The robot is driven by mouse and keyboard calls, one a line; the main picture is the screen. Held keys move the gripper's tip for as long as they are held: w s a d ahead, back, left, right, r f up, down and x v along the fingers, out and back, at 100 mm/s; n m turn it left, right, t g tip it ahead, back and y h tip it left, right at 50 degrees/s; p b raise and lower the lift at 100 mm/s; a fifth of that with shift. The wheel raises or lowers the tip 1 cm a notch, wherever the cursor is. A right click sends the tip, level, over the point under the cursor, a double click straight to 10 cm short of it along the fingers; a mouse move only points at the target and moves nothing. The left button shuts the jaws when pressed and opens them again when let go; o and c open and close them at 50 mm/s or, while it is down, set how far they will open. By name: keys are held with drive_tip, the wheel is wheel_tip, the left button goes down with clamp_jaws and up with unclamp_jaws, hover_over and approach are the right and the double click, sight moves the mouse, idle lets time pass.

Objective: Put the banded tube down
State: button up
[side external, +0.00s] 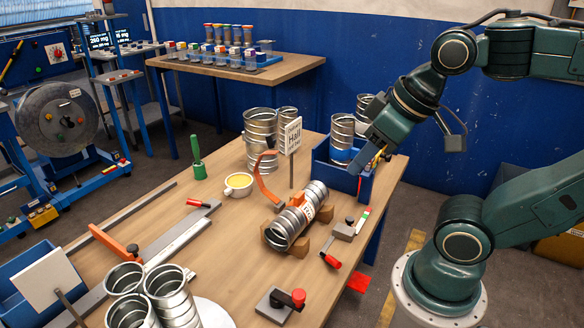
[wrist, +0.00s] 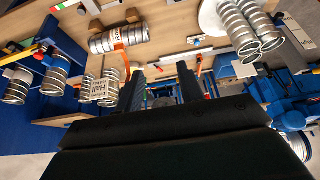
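A ribbed metal tube with a bright blue band (side external: 342,140) stands upright at the left end of the blue open bin (side external: 362,186) on the table's far right corner. Its lower end is hidden by the bin wall. My gripper (side external: 366,160) is just right of this tube, low over the bin, apart from it as far as I can see. In the wrist view my gripper (wrist: 161,74) has its two dark fingers apart with nothing between them.
A tube with an orange-lettered label (side external: 297,217) lies on wooden cradles, with an orange curved arm (side external: 266,180) beside it. A sign (side external: 293,136) and standing tubes (side external: 260,140) are behind. A cup (side external: 238,184), a red-handled clamp (side external: 280,302) and more tubes (side external: 165,290) occupy the table.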

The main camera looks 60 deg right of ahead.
sight(302, 196)
drive_tip(key=o, duration=0.6)
drive_tip(key=shift+c, duration=0.2)
drive_tip(key=shift+w, duration=0.1)
drive_tip(key=w+d+f+m+t+y, duration=0.15)
drive_tip(key=w+f+m+y, duration=0.45)
drive_tip(key=w+f+m, duration=0.85)
drive_tip(key=w+d+f+m+t+h, duration=0.1)
drive_tip(key=d+f+m+t+h, duration=0.1)
drive_tip(key=d+f+m, duration=0.2)
drive_tip(key=w+d+f+m+t+h, duration=0.1)
drive_tip(key=d+f+m, duration=0.4)
drive_tip(key=m, duration=0.5)
drive_tip(key=w+d+f+m+t+h, duration=0.1)
drive_tip(key=d+f+m+t+h, duration=0.2)
drive_tip(key=d+f+m, duration=0.2)
drive_tip(key=shift+d+f+m+t, duration=0.1)
drive_tip(key=shift+d+m+t, duration=0.15)
drive_tip(key=shift+d+m, duration=1.25)
drive_tip(key=shift+d+n, duration=0.25)
